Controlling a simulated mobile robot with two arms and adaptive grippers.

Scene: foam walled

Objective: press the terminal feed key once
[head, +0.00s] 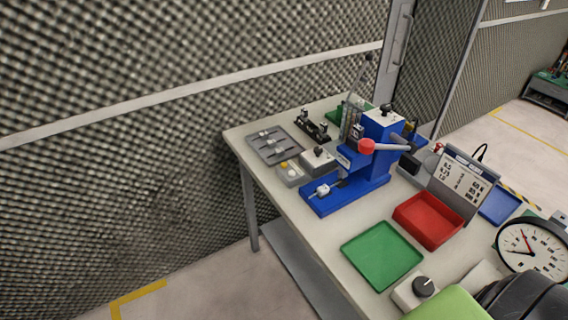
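A small grey box (291,173) with a yellow button (284,165) and a pale button (293,174) sits near the table's left edge. No label is readable, so I cannot tell whether one of these is the terminal feed key. Right beside it stands a blue bench press (376,150) with a red-knobbed lever (366,146) and a long blue base. Neither of my grippers is in view.
The pale table (350,220) also holds a grey slotted tray (274,146), a green tray (382,255), a red bin (428,220), a display board (463,182), a dial (532,248) and a black-knobbed box (416,291). A foam wall (120,130) stands behind. Open floor lies left.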

